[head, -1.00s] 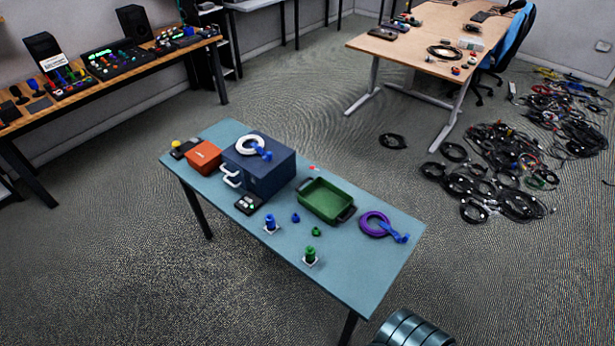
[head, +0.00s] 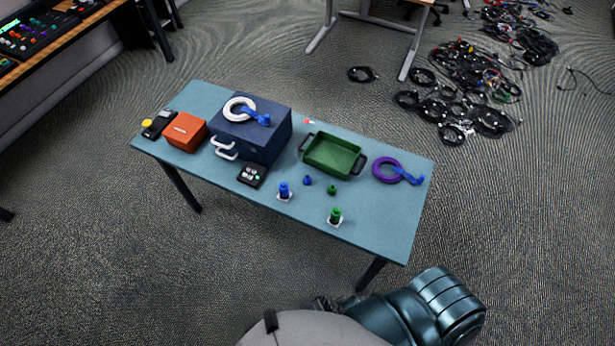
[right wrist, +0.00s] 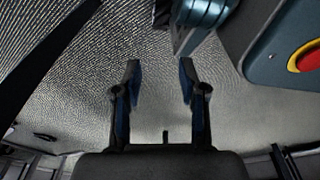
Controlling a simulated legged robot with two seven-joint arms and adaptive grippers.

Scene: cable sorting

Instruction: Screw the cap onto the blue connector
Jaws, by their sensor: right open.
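The blue connector (head: 284,190) stands upright on a small white base near the front edge of the teal table. A small blue cap (head: 307,181) sits on the table just right of it, apart from it. My right gripper (right wrist: 160,82) shows in the right wrist view, its two fingers spread with nothing between them and patterned floor beyond. The connector and cap do not show in that view. My left gripper is in neither view.
A green connector (head: 335,216) and green cap (head: 331,190) are nearby. A purple coil (head: 386,170) lies right. The table's front right corner is clear.

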